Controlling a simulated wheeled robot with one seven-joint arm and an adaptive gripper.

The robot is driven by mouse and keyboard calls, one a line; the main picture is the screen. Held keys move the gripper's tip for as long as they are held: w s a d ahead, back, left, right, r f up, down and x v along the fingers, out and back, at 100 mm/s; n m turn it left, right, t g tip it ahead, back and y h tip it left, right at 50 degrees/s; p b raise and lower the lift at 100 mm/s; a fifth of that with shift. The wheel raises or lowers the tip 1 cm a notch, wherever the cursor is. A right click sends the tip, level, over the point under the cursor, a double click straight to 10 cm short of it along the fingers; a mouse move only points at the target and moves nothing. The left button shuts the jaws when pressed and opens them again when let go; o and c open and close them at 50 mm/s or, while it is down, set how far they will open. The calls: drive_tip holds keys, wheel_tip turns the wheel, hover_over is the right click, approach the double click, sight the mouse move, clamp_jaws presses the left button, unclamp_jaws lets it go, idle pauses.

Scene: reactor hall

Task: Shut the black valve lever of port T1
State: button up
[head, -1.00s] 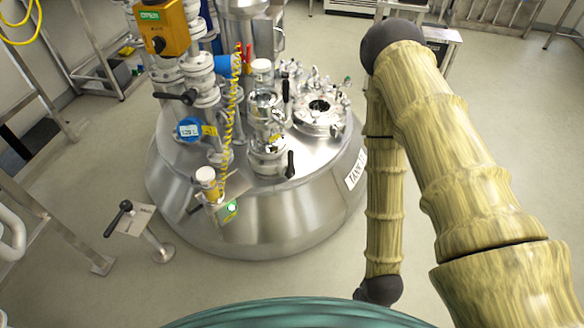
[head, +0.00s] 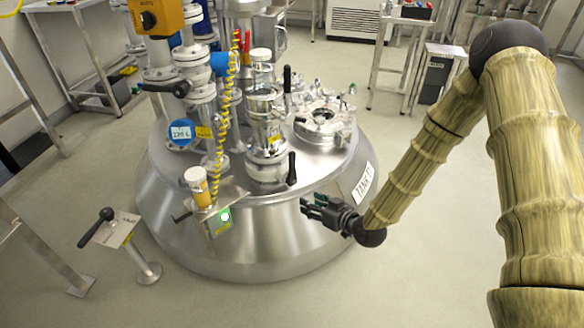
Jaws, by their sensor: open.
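Several black levers are in view, and I cannot read a T1 label on any port. One black lever (head: 292,168) stands upright at the low front valve on the steel tank (head: 260,240). Another black lever (head: 287,79) stands upright higher on the glass-bodied column (head: 264,108). A third black lever (head: 177,88) lies roughly level on the left pipe column. My gripper (head: 306,207) is open and empty, in front of the tank's right side, below and slightly right of the low front lever and apart from it.
A small stand (head: 115,229) with a black-knobbed handle is on the floor at left. A yellow coiled hose (head: 222,130) hangs beside the column.

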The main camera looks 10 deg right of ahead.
sight(294, 155)
drive_tip(key=w+d+r+n+t+y+b, duration=0.1)
drive_tip(key=w+r+n+t+y+b, duration=0.2)
drive_tip(key=w+r, duration=0.45)
drive_tip(key=shift+m, duration=0.3)
drive_tip(key=x, duration=0.3)
drive_tip(key=b+x, duration=0.1)
drive_tip(key=x, duration=0.3)
drive_tip(key=b+x, duration=0.1)
drive_tip(key=x, duration=0.3)
drive_tip(key=shift+w+d+f, duration=0.3)
drive_tip(key=shift+f, duration=0.1)
clamp_jaws()
